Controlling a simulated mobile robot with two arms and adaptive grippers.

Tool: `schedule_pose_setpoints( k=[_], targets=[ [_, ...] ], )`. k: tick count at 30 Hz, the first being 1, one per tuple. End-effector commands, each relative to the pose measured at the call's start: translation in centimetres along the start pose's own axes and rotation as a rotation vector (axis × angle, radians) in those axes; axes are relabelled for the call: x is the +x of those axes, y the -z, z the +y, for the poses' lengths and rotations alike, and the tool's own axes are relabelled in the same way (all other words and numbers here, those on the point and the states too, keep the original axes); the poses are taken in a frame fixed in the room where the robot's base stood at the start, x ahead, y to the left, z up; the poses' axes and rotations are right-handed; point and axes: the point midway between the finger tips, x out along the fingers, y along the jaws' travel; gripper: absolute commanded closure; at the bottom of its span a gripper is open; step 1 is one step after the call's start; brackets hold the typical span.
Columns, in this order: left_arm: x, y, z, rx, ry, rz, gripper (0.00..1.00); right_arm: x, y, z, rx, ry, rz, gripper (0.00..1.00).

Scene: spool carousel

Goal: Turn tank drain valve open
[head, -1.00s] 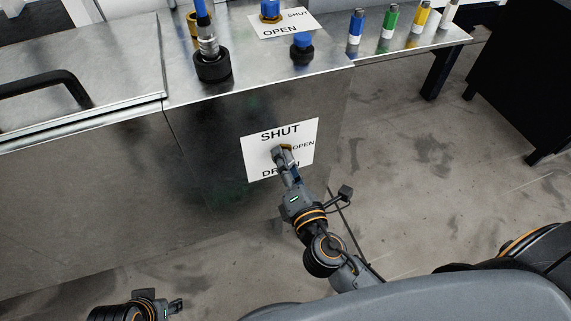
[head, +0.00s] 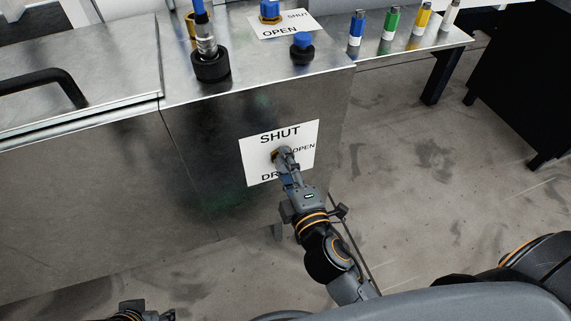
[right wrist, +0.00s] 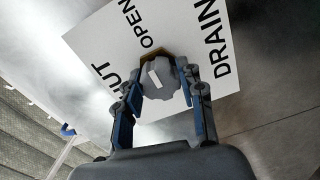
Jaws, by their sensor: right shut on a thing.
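The drain valve is a grey lobed knob (right wrist: 163,78) with a white stripe, on a brass-coloured base. It sits at the middle of a white label (head: 308,133) reading SHUT, OPEN and DRAIN on the tank's front wall (head: 215,140). My right gripper (head: 285,160) is at the knob and hides most of it in the head view. In the right wrist view its two fingers (right wrist: 158,97) are closed on the knob from both sides. I cannot tell which word the stripe points to. My left gripper (head: 148,313) shows only partly at the bottom edge, away from the tank.
The tank top carries a black-based hose fitting (head: 209,64), a blue-topped black knob (head: 302,48) and another blue valve (head: 270,11) on a SHUT/OPEN label.

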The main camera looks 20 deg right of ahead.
Motion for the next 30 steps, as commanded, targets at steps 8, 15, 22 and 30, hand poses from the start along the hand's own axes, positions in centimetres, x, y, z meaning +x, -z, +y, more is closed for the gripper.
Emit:
schedule_pose_setpoints(
  k=[8,15,22,30],
  targets=[
    [0.05,-0.01,0.01,0.0,0.0,0.0,0.6,-0.02,-0.03,-0.08,0.022,0.002,0.0,0.93],
    [0.05,-0.01,0.01,0.0,0.0,0.0,0.6,-0.02,-0.02,-0.08,0.022,0.002,0.0,0.93],
    [0.06,-0.01,0.01,0.0,0.0,0.0,0.6,-0.01,-0.02,-0.07,0.021,0.002,0.0,0.38],
    [0.1,0.01,0.04,-0.001,-0.001,0.0,0.6,-0.22,-0.01,-0.06,0.021,0.002,0.0,0.38]
  ],
)
